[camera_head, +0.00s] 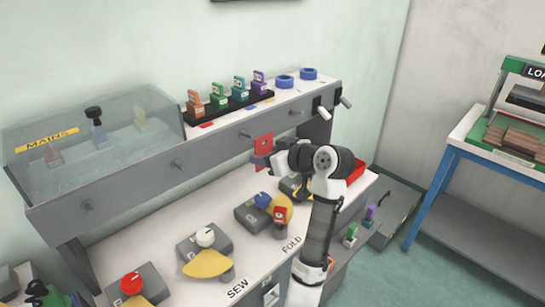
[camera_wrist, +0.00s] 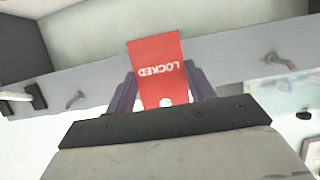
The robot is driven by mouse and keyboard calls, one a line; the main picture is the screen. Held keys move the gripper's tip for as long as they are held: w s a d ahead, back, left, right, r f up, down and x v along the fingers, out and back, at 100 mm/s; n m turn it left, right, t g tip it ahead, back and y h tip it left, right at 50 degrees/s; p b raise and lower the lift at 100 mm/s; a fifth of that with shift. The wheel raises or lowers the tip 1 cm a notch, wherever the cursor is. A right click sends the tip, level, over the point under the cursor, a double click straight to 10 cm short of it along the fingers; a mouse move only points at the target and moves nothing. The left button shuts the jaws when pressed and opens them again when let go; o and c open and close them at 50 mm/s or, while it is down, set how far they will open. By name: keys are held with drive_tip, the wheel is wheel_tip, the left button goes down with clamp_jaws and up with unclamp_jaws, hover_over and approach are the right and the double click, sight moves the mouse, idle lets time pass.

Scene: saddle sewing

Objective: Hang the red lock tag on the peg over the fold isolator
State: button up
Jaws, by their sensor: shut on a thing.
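My gripper (camera_head: 263,160) is shut on the red lock tag (camera_head: 263,144), holding its lower end. In the wrist view, the tag (camera_wrist: 158,65) stands between the fingers (camera_wrist: 166,92), with LOCKED upside down and a pale hole near the gripper. The fold isolator (camera_head: 249,214), a grey box with a blue knob, sits on the bench behind the FOLD label, with a red padlock (camera_head: 280,214) on it. The peg (camera_head: 245,134) above it projects from the grey rail. The tag is just right of this peg, apart from it. Two pegs show in the wrist view, one at right (camera_wrist: 280,61).
Colored padlocks (camera_head: 240,88) stand on a black rack on the shelf, beside blue rings (camera_head: 285,81). A clear cover (camera_head: 90,130) encloses the left end. Other pegs (camera_head: 176,165) project along the rail. Isolators with white (camera_head: 205,237) and red (camera_head: 131,284) knobs stand left.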

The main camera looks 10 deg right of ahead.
drive_tip(key=shift+w+a+f, duration=0.1)
drive_tip(key=shift+w+a, duration=0.5)
drive_tip(key=shift+w, duration=0.25)
drive_tip(key=shift+w+a+f, duration=0.1)
drive_tip(key=shift+w+a, duration=0.5)
drive_tip(key=shift+w, duration=0.25)
drive_tip(key=shift+r+x, duration=0.2)
drive_tip(key=shift+x, duration=0.75)
drive_tip(key=shift+w+a+f, duration=0.3)
drive_tip(key=shift+w, duration=0.2)
drive_tip(key=o, duration=0.9)
